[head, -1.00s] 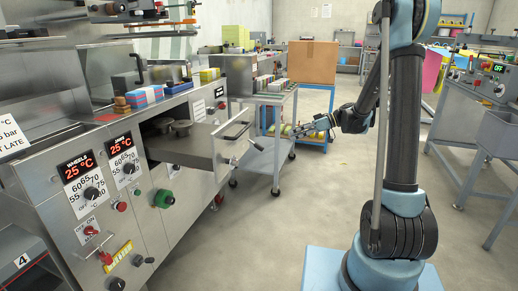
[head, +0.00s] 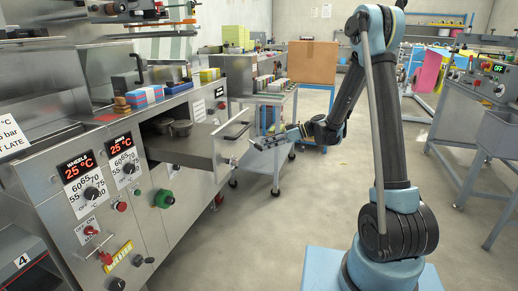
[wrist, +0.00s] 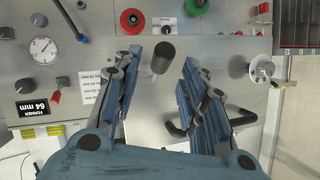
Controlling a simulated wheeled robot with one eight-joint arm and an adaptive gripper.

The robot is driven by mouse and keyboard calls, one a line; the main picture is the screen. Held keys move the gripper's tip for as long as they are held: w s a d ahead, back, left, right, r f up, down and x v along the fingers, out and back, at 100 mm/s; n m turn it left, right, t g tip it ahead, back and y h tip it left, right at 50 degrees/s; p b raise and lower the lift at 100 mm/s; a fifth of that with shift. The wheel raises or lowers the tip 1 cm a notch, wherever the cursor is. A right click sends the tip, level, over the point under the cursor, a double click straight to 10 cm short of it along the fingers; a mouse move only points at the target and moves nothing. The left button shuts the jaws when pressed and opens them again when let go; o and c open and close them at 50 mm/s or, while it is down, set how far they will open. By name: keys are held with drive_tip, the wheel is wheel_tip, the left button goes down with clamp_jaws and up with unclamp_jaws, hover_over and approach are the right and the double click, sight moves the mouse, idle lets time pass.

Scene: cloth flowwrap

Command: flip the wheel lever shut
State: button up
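A lever with a black cylindrical grip on a short metal stalk, which I take for the wheel lever (wrist: 163,57), stands out from the steel machine panel in the wrist view. My gripper (wrist: 162,66) is open, with one blue-padded finger left of the grip and one right of it; contact with either finger is not visible. In the head view my gripper (head: 259,146) is at the front of the machine's pulled-out drawer (head: 190,149), and the lever there is largely hidden behind the fingers.
A dark bent handle (wrist: 178,131) lies close to the right finger. A red knob (wrist: 132,21), a green knob (wrist: 195,6) and a pressure dial (wrist: 42,48) are on the panel.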

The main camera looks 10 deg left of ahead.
sight(258, 146)
drive_tip(key=shift+x, duration=2.5)
drive_tip(key=shift+c, duration=0.3)
clamp_jaws()
